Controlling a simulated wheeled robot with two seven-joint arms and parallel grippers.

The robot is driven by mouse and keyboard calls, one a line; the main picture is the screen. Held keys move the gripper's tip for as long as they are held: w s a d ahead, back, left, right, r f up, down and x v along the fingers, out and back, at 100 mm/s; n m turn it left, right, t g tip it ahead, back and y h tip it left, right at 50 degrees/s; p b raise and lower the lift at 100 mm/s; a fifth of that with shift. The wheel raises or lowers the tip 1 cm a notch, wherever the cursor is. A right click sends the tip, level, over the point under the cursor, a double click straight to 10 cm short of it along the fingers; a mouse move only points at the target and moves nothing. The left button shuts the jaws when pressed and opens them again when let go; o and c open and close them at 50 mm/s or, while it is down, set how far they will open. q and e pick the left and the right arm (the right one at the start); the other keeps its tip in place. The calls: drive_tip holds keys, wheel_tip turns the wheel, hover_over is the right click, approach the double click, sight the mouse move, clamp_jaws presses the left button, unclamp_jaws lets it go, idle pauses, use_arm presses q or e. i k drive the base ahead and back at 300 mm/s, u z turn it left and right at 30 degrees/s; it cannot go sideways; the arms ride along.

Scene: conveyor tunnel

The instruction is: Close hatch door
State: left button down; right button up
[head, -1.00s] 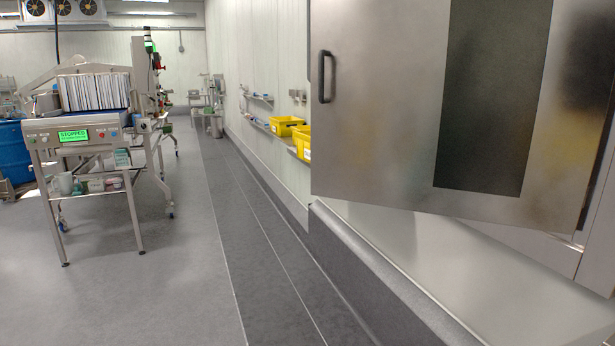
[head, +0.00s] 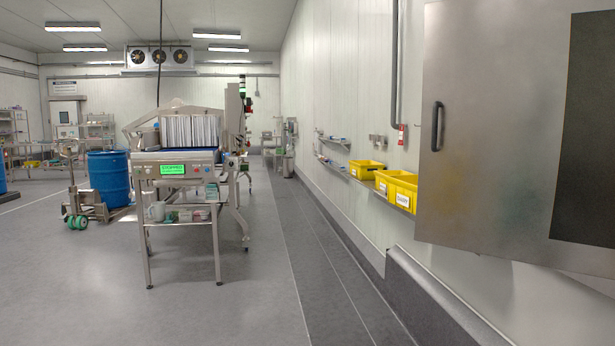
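The hatch door (head: 490,130) is a large brushed-steel panel at the right of the head view. It stands open, swung out from the wall. A dark handle (head: 437,126) is fixed upright near its left edge. A dark window panel (head: 590,130) fills part of its right side and is cut off by the frame edge. The door's hinge side and the hatch opening are out of view. Neither of my grippers shows in the head view.
A steel conveyor machine (head: 185,165) with a green display stands left of centre. A blue drum (head: 109,178) and a pallet truck (head: 75,205) stand behind it at left. Yellow bins (head: 397,188) sit on a wall shelf beside the door. The floor in front is clear.

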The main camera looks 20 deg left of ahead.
sight(517, 160)
drive_tip(key=u, duration=1)
drive_tip(key=i, duration=1.15)
drive_tip(key=z, duration=0.6)
